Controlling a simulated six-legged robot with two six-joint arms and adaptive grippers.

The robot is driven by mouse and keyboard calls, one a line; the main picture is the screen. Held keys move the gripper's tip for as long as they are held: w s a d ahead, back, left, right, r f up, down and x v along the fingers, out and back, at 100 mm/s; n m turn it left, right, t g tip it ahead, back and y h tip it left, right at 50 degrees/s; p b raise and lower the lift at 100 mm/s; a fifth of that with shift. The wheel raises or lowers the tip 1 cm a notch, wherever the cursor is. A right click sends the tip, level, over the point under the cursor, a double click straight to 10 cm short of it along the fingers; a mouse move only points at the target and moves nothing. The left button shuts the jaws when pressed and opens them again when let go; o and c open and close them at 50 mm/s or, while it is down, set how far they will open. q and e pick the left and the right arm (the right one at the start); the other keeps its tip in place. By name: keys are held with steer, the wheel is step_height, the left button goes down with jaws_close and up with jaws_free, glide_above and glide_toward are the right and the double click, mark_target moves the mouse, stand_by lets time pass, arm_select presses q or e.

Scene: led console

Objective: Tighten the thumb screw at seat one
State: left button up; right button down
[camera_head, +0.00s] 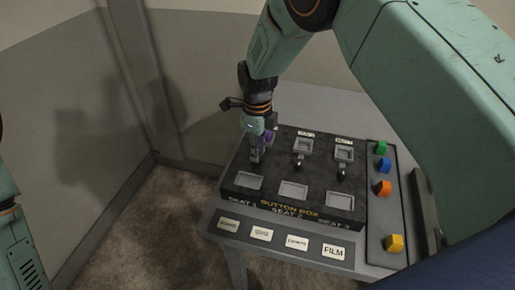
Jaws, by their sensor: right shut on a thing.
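The black button box (265,190) sits on a grey table, with labels for seat 1, seat 2 and seat 3 along its front. My right gripper (257,151) points down at the seat 1 column, on the box's left side. It is shut on the thumb screw there, which its fingers mostly hide. Dark knobs show at seat two (299,164) and seat three (342,173), each below a grey bracket. Only a green part of my left arm shows at the left edge; its gripper is out of view.
Several white label cards, one reading FILM (333,252), lie along the front. A wall corner stands behind at left.

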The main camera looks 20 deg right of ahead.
steer(key=shift+w+r+m, duration=0.3)
steer(key=shift+m, duration=0.3)
steer(key=c, duration=1.4)
jaws_free()
steer(key=shift+o, duration=1.4)
steer(key=shift+s, duration=0.2)
steer(key=shift+f, duration=0.15)
step_height(320, 180, up, 12)
steer(key=shift+s+f, duration=0.1)
